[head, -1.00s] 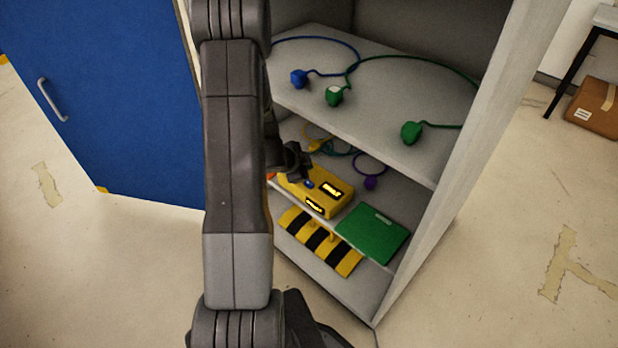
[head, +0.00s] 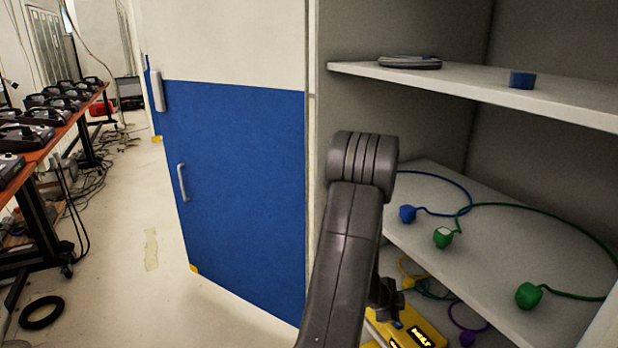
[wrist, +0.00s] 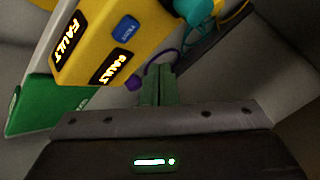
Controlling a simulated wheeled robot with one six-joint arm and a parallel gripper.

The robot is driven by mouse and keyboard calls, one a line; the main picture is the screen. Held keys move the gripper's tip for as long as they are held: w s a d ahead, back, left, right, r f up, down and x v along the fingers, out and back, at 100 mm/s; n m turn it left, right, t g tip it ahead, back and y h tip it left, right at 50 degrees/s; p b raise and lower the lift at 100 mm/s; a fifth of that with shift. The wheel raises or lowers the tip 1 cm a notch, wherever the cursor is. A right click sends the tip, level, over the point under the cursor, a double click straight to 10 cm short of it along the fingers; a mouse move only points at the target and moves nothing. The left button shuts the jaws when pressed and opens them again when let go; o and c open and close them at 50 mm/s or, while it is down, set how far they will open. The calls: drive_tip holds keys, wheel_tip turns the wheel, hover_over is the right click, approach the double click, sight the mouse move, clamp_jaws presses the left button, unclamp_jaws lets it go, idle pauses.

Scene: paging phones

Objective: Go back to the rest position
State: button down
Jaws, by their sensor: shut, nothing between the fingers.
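My gripper (wrist: 158,84) shows in the wrist view with its green fingers together and nothing between them. A yellow box (wrist: 110,35) with glowing FAULT labels and a blue button is close beyond the fingers, at the upper left. In the head view my arm crosses the middle, and the gripper end is mostly hidden behind it, low by the yellow box (head: 408,330) on the lower shelf.
The cabinet's blue door (head: 235,190) stands open at the left. The middle shelf (head: 500,235) holds a blue plug (head: 407,214) and green plugs (head: 529,296) on cords. A purple plug (head: 467,338) lies lower. A table (head: 60,135) with several devices stands far left.

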drive_tip(key=shift+f+b, duration=0.4)
drive_tip(key=shift+f, duration=0.25)
drive_tip(key=shift+b, duration=0.9)
drive_tip(key=shift+f+b, duration=0.1)
drive_tip(key=shift+b, duration=0.3)
wheel_tip(320, 180, up, 6)
drive_tip(key=p, duration=0.7)
drive_tip(key=shift+r, duration=0.2)
drive_tip(key=shift+f, duration=0.15)
